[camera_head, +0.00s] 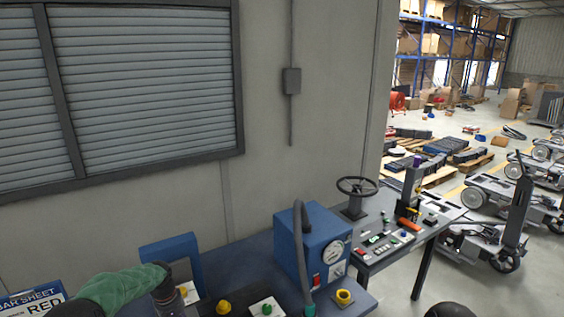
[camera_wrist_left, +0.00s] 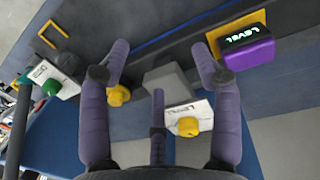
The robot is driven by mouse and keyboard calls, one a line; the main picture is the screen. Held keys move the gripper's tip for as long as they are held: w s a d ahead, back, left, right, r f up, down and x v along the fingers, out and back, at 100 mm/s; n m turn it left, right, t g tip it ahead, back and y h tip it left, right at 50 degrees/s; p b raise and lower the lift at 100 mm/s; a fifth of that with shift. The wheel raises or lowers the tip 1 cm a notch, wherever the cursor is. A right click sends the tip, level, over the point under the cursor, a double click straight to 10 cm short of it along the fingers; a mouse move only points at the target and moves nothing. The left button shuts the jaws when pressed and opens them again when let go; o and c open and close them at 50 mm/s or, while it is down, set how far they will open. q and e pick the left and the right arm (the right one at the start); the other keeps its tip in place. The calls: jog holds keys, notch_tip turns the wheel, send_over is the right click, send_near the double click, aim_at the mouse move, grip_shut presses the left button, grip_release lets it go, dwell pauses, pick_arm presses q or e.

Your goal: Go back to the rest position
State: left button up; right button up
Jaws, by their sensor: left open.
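My left arm, in a green sleeve (camera_head: 110,290), comes in at the lower left of the head view. Its dark end reaches over the blue bench, and its fingers are not clear there. In the left wrist view my left gripper (camera_wrist_left: 160,58) has its purple fingers spread, with nothing held between them. Below them are a yellow knob (camera_wrist_left: 118,96) and a white plate with a yellow knob (camera_wrist_left: 188,125). I cannot tell the exact gap to them. No right gripper fingers show.
The bench holds a blue gauge box (camera_head: 312,248), a yellow button (camera_head: 223,307) and a green button (camera_head: 267,309). A steering wheel (camera_head: 357,186) stands on the console beside it. A purple LEVEL display (camera_wrist_left: 250,55) is near the gripper. Wheeled chassis (camera_head: 480,240) stand at right.

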pick_arm(q)
jog(key=s+d+f+m+h, duration=0.2)
jog(key=s+d+f, duration=1.1)
jog(key=f, duration=0.3)
jog(key=s+d+f, duration=0.2)
jog(key=s+d, duration=0.2)
jog(key=s, duration=0.6)
jog(key=s+d+f, duration=0.2)
jog(key=s+d, duration=0.3)
jog(key=s, duration=0.6)
notch_tip(320, 180, down, 12)
jog(key=w+d+m+b, duration=0.1)
jog(key=b, duration=1.2)
jog(key=shift+w+d+r+h, duration=0.15)
jog(key=shift+w+r+h, duration=0.05)
jog(key=shift+w+h, duration=0.2)
jog(key=shift+s, duration=0.1)
